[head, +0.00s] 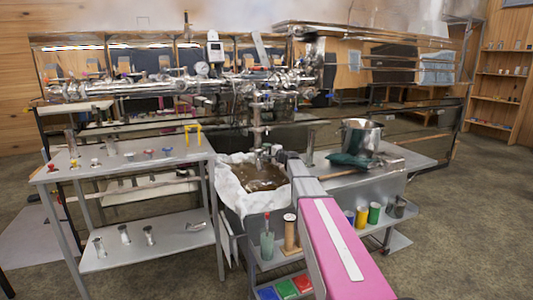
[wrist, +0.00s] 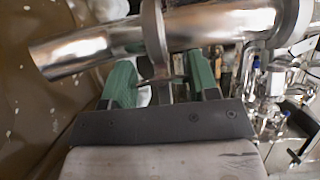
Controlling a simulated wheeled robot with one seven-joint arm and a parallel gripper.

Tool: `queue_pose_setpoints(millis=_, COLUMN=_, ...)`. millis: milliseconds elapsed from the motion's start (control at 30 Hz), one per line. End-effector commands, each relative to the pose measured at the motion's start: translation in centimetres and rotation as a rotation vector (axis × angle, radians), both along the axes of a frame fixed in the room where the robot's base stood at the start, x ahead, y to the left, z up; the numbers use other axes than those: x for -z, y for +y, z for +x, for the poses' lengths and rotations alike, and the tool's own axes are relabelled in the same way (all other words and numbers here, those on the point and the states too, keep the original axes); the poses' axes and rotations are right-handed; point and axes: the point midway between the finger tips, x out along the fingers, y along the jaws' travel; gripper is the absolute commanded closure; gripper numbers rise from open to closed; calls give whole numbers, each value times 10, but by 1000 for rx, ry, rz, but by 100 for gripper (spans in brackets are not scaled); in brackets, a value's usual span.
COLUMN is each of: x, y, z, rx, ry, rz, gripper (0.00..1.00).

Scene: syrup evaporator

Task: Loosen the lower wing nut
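In the wrist view, the two green fingers of my gripper (wrist: 160,74) are apart. A metal clamp ring (wrist: 151,38) circles a shiny steel pipe (wrist: 222,24) just beyond them. A narrow grey metal piece (wrist: 165,92) below the ring stands between the fingers, with gaps on both sides. It may be the wing nut, but its shape is partly hidden and I cannot tell for sure. In the head view, my arm reaches to the vertical pipe (head: 257,128) above a cloth-lined basin. The wing nuts are too small to tell there.
The cloth-lined basin (head: 228,191) holds brown liquid. A steel pot (head: 360,137) and a green cloth (head: 350,160) are on the right bench. A metal table (head: 130,172) with small fittings stands left. More pipes and fittings (wrist: 272,85) are close on the wrist view's right.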

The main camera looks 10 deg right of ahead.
Motion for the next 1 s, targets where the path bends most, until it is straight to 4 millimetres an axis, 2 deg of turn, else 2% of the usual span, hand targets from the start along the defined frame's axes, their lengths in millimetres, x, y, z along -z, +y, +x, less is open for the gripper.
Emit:
queue_pose_setpoints(millis=300, x=1, y=0, z=0, rx=-1, ry=-1, rz=-130, gripper=69)
queue_pose_setpoints(millis=600, x=1, y=0, z=0, rx=0, ry=-2, rz=-141, gripper=69)
queue_pose_setpoints(millis=633, x=1, y=0, z=0, rx=0, ry=-2, rz=-141, gripper=39)
queue_pose_setpoints(millis=700, x=1, y=0, z=0, rx=0, ry=-2, rz=-140, gripper=20)
queue_pose_setpoints(millis=1000, x=0, y=-1, z=-1, rx=0, ry=-2, rz=-139, gripper=20)
